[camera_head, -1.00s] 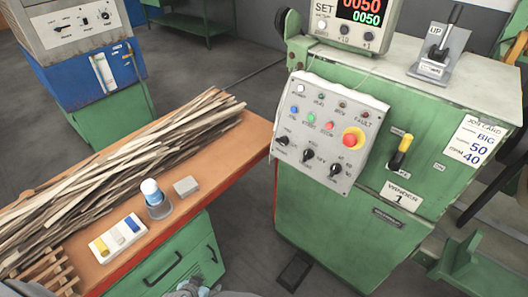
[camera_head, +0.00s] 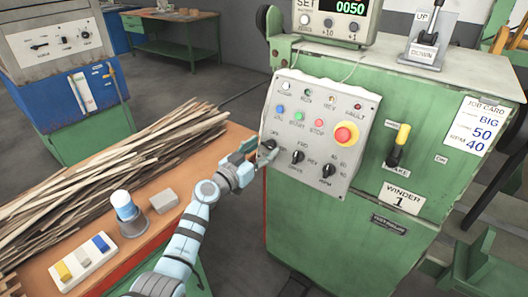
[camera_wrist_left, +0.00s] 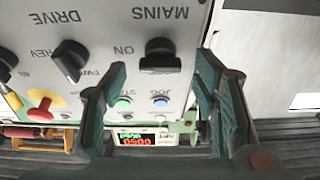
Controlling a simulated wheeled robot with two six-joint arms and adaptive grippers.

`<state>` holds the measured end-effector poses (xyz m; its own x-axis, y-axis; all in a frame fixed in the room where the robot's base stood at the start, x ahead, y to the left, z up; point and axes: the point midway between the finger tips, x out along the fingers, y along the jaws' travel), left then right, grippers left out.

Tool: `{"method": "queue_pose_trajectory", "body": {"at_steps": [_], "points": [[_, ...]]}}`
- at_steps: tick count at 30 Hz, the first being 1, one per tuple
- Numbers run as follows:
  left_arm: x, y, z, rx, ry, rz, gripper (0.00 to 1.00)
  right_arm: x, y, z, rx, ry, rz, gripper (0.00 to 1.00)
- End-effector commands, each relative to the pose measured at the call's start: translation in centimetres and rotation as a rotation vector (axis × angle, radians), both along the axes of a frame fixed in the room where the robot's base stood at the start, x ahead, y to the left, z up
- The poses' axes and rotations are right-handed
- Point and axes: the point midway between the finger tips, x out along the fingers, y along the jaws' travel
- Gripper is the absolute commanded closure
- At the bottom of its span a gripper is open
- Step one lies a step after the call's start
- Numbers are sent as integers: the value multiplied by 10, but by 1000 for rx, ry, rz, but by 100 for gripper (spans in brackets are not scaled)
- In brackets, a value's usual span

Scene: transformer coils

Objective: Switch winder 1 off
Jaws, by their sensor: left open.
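Winder 1 is the green machine with the "WINDER 1" plate (camera_head: 402,199). Its tilted grey control panel (camera_head: 345,110) carries the knobs and buttons. The black mains knob (camera_wrist_left: 160,56), under an upside-down "MAINS" label, lies between the spread fingers in the left wrist view, with "ON" beside it. I cannot tell its exact setting. My left gripper (camera_head: 257,153) is at the panel's left edge and partly hides this knob in the head view. The left gripper also shows in the wrist view (camera_wrist_left: 162,66), open, with a finger on each side of the knob. My right gripper is not seen.
The drive knob (camera_head: 297,156), rpm knob (camera_head: 327,170) and red emergency button (camera_head: 345,134) are on the same panel. The yellow-tipped brake lever (camera_head: 398,145) is to its right. The display (camera_head: 340,15) is lit. A wooden bench holds strips (camera_head: 110,160).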

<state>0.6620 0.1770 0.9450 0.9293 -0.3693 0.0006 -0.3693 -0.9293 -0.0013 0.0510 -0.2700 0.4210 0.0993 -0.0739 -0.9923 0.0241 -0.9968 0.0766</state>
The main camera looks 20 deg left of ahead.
Motion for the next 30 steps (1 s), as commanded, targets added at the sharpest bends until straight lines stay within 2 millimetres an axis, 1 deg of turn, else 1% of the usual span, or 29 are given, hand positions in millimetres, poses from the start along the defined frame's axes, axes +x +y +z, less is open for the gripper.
{"method": "queue_pose_trajectory", "body": {"at_steps": [1,3,11,12,20,30], "points": [[5,-2,-2,-1,0,0,45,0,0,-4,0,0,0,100],[9,-4,-1,0,1,-1,45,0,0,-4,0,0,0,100],[10,-4,0,-1,1,0,45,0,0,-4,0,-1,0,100],[10,-4,0,-1,1,0,51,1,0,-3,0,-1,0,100],[10,-4,0,0,2,0,93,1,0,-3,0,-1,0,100],[10,-5,0,-34,17,15,93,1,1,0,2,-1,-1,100]]}}
